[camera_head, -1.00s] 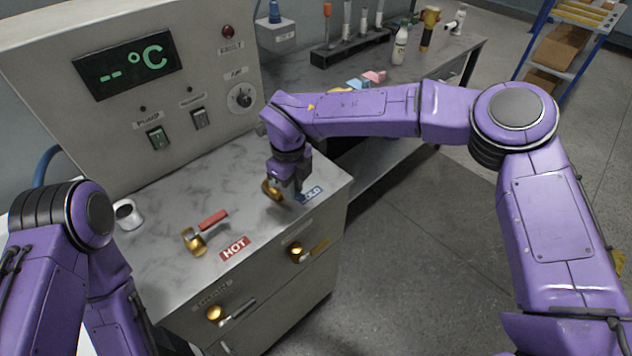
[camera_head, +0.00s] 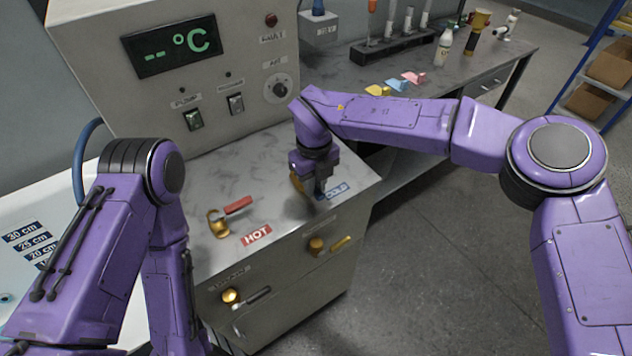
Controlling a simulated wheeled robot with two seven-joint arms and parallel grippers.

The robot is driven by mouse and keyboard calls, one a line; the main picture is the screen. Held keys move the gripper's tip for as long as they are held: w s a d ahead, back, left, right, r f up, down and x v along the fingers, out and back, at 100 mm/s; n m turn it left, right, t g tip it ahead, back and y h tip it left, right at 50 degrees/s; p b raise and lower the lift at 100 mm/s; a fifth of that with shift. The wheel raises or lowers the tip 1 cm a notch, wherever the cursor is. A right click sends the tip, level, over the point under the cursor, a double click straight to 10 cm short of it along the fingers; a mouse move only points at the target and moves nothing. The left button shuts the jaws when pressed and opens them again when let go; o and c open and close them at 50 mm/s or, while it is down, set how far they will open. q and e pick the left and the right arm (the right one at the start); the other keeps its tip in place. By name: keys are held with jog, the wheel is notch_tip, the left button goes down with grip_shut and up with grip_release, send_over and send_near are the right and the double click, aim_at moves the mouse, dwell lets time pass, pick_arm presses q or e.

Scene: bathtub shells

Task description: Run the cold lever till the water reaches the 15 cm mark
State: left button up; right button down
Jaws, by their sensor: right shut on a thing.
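My right gripper (camera_head: 321,190) is over the cabinet top by the blue COLD label (camera_head: 338,191), shut on the cold lever (camera_head: 296,183). Only a brass bit of the lever shows; the gripper hides its handle. The hot lever, with a red handle (camera_head: 238,205) and brass base, stands to the left behind the red HOT label (camera_head: 257,236). The white tub (camera_head: 22,205) shows at the left edge, with depth labels 30 cm (camera_head: 21,232), 25 cm and 20 cm. A lower label is mostly behind my left arm. I cannot make out the water level. My left gripper is out of view.
A control panel (camera_head: 250,60) with a "-- °C" display (camera_head: 172,46) and switches rises behind the levers. Brass knobs (camera_head: 316,245) sit on the cabinet front. A bench (camera_head: 480,62) with bottles and a tube rack stands behind my right arm. The floor at right is clear.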

jog(key=c, duration=1)
grip_release()
jog(key=shift+r, duration=0.1)
notch_tip(320, 180, up, 10)
jog(key=b, duration=0.2)
jog(key=shift+r, duration=0.15)
